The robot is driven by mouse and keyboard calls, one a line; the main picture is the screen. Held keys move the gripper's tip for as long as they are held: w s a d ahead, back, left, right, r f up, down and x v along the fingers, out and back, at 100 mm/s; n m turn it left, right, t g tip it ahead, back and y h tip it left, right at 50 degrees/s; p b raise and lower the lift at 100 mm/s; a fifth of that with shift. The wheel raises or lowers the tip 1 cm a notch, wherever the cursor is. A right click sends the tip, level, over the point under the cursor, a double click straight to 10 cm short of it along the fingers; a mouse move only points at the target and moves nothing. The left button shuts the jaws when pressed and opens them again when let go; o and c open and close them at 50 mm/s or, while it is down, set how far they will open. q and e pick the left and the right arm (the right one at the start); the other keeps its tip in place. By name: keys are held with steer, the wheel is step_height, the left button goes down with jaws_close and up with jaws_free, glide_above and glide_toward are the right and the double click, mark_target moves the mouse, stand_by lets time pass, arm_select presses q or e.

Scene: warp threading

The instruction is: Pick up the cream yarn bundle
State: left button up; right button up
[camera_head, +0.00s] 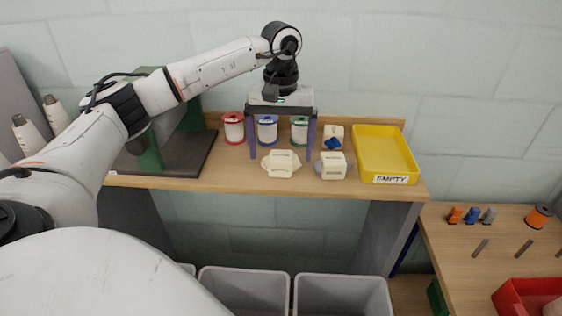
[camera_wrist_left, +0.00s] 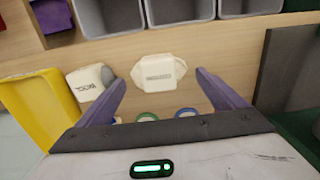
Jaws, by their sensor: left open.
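The cream yarn bundle (camera_head: 281,163) lies on the wooden shelf, a pale block with a printed label and tapered sides. In the left wrist view the bundle (camera_wrist_left: 158,72) appears between the fingertips, label facing up. My left gripper (camera_head: 281,156) points down over it, with its purple fingers apart on either side. I cannot tell whether the fingers are level with the bundle, and no contact shows. My right gripper is not in view.
A second labelled bundle (camera_head: 333,166) sits close right of the gripper, with another bundle (camera_head: 334,135) behind. Red (camera_head: 233,128), blue (camera_head: 267,130) and green (camera_head: 299,130) spools stand behind. A yellow tray (camera_head: 411,165) marked EMPTY is at the shelf's right end. Grey bins (camera_head: 245,289) sit below.

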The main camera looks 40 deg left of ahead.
arm_select(q)
steer(key=shift+f, duration=0.8)
steer(key=c, duration=1.1)
